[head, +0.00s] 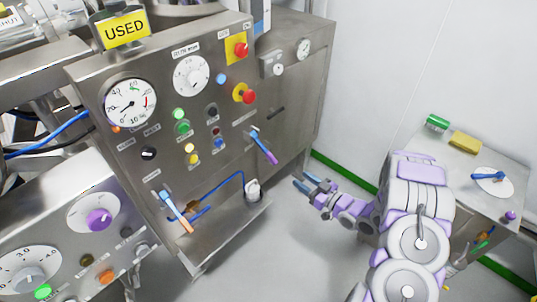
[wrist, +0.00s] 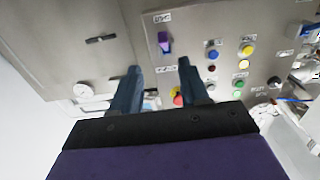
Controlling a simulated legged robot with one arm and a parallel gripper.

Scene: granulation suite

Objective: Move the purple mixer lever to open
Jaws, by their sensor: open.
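The purple mixer lever (head: 266,152) sticks out from the lower right of the steel control panel, with a blue shaft and a purple handle slanting down to the right. In the wrist view the purple lever (wrist: 164,42) shows end-on, just beyond the fingertips and between their lines. My gripper (head: 307,184) is open and empty, apart from the lever, to its right and lower in the head view. In the wrist view my gripper (wrist: 159,66) shows two dark blue fingers spread apart. The label beside the lever is too small to read.
An orange-handled lever (head: 180,215) sits lower left on the panel above a steel ledge (head: 230,228). Red stop buttons (head: 240,50) and several coloured buttons are near. A side table (head: 465,165) with a green box (head: 437,123) stands right. Floor between is clear.

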